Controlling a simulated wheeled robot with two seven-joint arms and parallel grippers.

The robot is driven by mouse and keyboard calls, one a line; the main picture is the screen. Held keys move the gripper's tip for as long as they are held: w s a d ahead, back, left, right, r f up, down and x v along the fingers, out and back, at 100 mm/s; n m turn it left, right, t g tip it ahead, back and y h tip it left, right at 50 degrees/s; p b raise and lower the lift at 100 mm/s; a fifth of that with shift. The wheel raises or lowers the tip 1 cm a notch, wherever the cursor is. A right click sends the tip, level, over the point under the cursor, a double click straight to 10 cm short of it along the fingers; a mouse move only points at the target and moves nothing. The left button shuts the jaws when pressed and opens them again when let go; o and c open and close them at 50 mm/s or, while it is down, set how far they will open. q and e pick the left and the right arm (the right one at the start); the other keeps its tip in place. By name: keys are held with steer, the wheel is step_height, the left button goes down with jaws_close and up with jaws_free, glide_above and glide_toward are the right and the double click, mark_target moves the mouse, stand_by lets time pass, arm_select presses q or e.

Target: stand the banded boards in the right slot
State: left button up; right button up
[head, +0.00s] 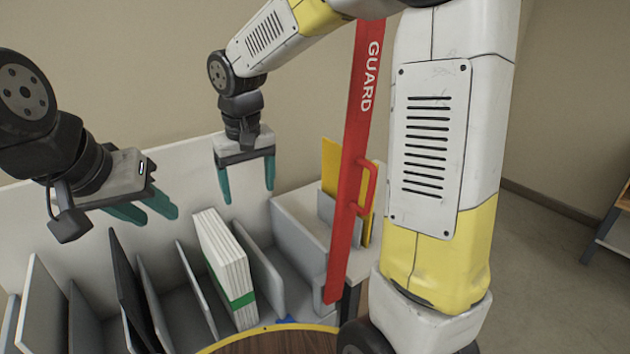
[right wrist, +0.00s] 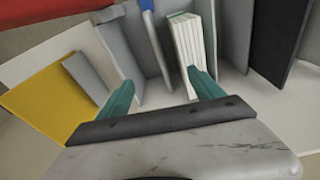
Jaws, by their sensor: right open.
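The banded boards (head: 222,253) are a stack of white boards with a green band low down. They stand in the grey slotted rack, tops tilted left, with grey dividers (head: 262,268) on both sides. In the right wrist view the boards (right wrist: 185,48) show beyond one fingertip; I cannot tell whether they touch. My right gripper (head: 248,194) is open and empty, fingers pointing down above the boards. It also shows in the right wrist view (right wrist: 160,95). My left gripper (head: 160,216) is open and empty, higher up at the left of the rack.
A black board (head: 127,285) leans in the rack further left. A red GUARD bar (head: 352,170) with a handle rises right of the rack. Yellow boards (head: 331,166) stand behind it. A yellow-edged round wooden top (head: 275,343) lies in front. A blue marker (head: 287,319) sits at the rack's front.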

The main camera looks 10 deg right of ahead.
steer(key=s+d+r+m+t+y, duration=0.1)
steer(key=s+d+r+t, duration=0.1)
steer(key=s+d, duration=0.5)
steer(key=s+d+r+m+t, duration=0.2)
steer(key=s+d+r, duration=0.3)
steer(key=s+d, duration=0.2)
steer(key=shift+s+y, duration=0.4)
steer(key=shift+s, duration=0.3)
